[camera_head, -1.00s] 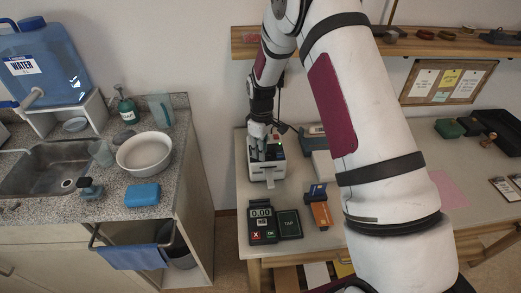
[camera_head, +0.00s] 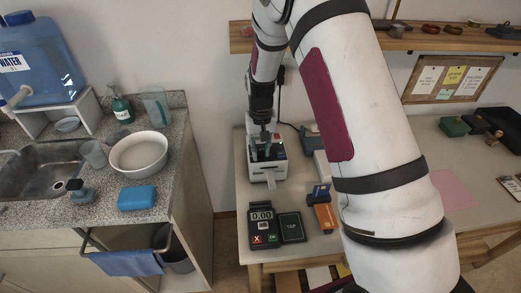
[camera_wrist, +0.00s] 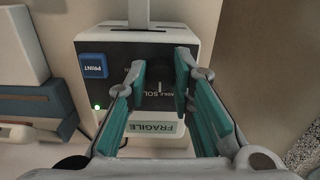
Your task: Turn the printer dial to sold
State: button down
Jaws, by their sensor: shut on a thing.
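The label printer (camera_head: 266,174) is a small white box with a dark face, at the near left of the workbench. A paper strip comes out of its front. In the wrist view its dark face carries a blue PRINT button (camera_wrist: 93,65), a FRAGILE label (camera_wrist: 156,128) and small white lettering partly readable as "AGILE" and "SOL". The dark dial (camera_wrist: 160,88) sits between my teal fingertips, partly hidden, with a pale pointer line on it. My gripper (camera_wrist: 161,76) is shut on the dial from above; it also shows in the head view (camera_head: 267,152).
A sink counter (camera_head: 178,175) stands left, across a gap.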

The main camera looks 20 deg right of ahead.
aim_at(260, 152)
jog(key=m, duration=0.5)
jog(key=shift+b, duration=0.35)
jog(key=shift+m, duration=0.4)
jog(key=c, duration=1.4)
grip_release()
jog(key=shift+w+r, duration=0.1)
notch_tip(260, 152, up, 12)
